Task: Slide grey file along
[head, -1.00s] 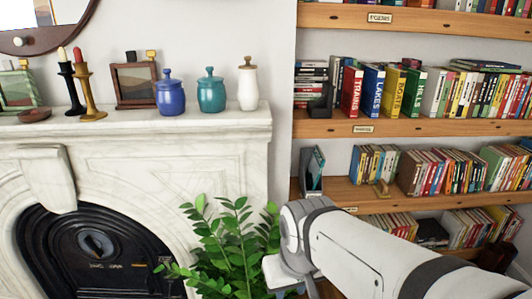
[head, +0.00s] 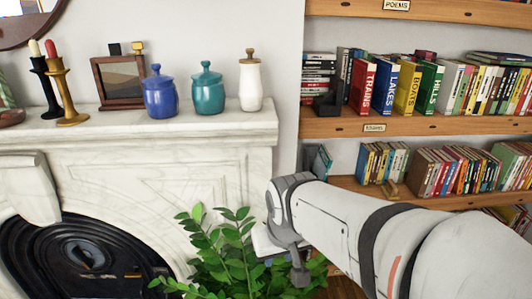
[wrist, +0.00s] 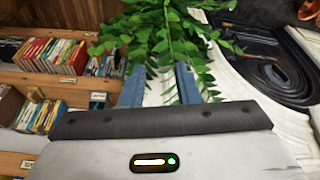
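A narrow grey file (head: 314,162) with a teal item in it stands at the left end of the middle shelf (head: 345,184). Leaves show beyond the gap. A small grey and teal shape beside the leaves may be the file, but I cannot tell.
A leafy plant (head: 228,250) fills the space between the marble fireplace (head: 140,190) and the shelves. Blue (head: 159,94), teal (head: 208,92) and white (head: 250,85) jars stand on the mantel. Books (head: 470,172) stand farther right on the middle shelf, beyond an open stretch.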

